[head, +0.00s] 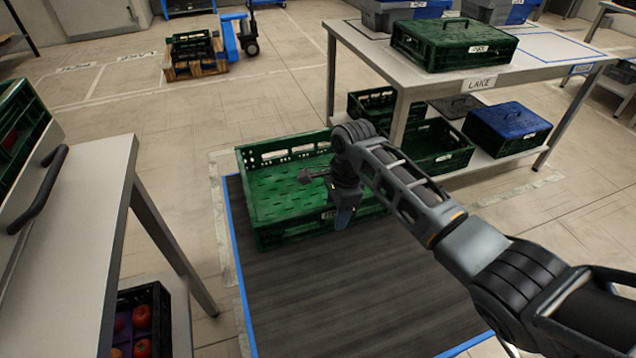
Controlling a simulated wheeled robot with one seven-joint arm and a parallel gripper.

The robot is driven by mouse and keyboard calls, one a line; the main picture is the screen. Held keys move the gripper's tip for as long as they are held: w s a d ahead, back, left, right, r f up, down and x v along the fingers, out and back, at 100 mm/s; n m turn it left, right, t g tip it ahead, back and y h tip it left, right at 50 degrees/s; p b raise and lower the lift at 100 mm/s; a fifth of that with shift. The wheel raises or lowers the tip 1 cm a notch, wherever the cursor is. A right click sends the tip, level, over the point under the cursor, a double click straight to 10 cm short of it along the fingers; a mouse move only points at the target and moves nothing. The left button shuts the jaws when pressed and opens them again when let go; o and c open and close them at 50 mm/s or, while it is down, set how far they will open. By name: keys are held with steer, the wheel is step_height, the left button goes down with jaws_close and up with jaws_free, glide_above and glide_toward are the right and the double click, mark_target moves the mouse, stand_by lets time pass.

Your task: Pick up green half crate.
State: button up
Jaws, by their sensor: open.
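My gripper (338,212) is open and hangs over the crate's right part, close to the near wall. My arm reaches in from the lower right and hides the crate's right side. I cannot tell whether the fingers touch the wall. A closed green crate (455,57) with a lid and handle stands on the table marked LAKE.
The dark belt (350,310) is bare in front of the crate. The LAKE table (425,83) stands at upper right, with green crates and a blue-lidded crate (507,128) on its shelf. A white table (75,225) is at left. A pallet (195,67) stands farther back.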

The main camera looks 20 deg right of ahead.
steer(key=shift+c, duration=0.4)
jaws_close()
